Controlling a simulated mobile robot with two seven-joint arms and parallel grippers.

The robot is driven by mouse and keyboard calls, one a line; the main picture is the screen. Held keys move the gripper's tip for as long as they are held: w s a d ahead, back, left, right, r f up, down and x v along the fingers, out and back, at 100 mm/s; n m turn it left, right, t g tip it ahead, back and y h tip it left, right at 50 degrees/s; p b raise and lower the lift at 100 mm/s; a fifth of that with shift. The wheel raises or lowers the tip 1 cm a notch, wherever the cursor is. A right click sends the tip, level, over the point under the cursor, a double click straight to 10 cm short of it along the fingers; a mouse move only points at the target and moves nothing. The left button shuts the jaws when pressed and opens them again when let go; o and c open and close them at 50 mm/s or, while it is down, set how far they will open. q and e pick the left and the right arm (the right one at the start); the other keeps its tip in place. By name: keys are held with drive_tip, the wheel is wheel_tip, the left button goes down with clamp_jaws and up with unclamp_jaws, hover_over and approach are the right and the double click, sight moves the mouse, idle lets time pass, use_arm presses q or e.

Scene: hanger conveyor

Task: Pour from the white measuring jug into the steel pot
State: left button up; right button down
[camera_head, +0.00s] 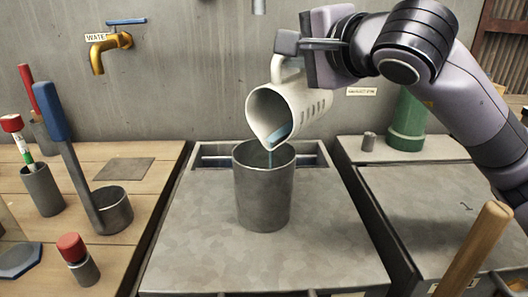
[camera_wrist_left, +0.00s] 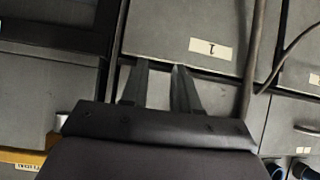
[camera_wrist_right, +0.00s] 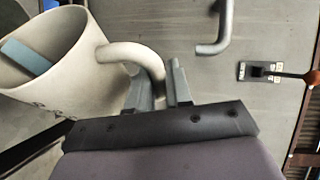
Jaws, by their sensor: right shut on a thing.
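The white measuring jug (camera_head: 303,110) is tipped steeply above the steel pot (camera_head: 262,190), with its mouth facing left and down. A thin stream of bluish liquid falls from its lip into the pot, which stands upright on a grey worktop. My right gripper (camera_head: 318,44) is shut on the jug's handle at the top. In the right wrist view the jug (camera_wrist_right: 60,60) shows bluish liquid inside, and the right gripper (camera_wrist_right: 160,85) closes around its handle. My left gripper (camera_wrist_left: 160,75) shows only in the left wrist view, with its fingers apart and nothing between them, before grey drawer fronts.
A blue-handled ladle (camera_head: 80,170), a grey cup (camera_head: 43,190) and a red-capped bottle (camera_head: 78,260) stand on the wooden counter at left. A brass tap (camera_head: 108,48) is on the wall. A green cylinder (camera_head: 407,125) stands at right. A wooden handle (camera_head: 475,250) rises at front right.

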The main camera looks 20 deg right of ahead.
drive_tip(key=shift+d, duration=0.1)
idle(0.4)
drive_tip(key=w+d+m, duration=0.1)
drive_tip(key=d+r+m+g+p, duration=0.1)
drive_tip(key=w+d+m+g+y+p, duration=0.1)
drive_tip(key=shift+w+d+r, duration=0.2)
drive_tip(key=shift+w+d, duration=0.1)
drive_tip(key=shift+d, duration=0.05)
drive_tip(key=shift+w+d+m, duration=0.15)
drive_tip(key=shift+m, duration=0.25)
drive_tip(key=d+m+g+y+p, duration=0.1)
drive_tip(key=w+d+f+m+g+y+p, duration=0.1)
drive_tip(key=m, duration=0.1)
drive_tip(key=shift+w+d+f, duration=0.1)
drive_tip(key=shift+w+d, duration=0.1)
drive_tip(key=shift+w, duration=0.1)
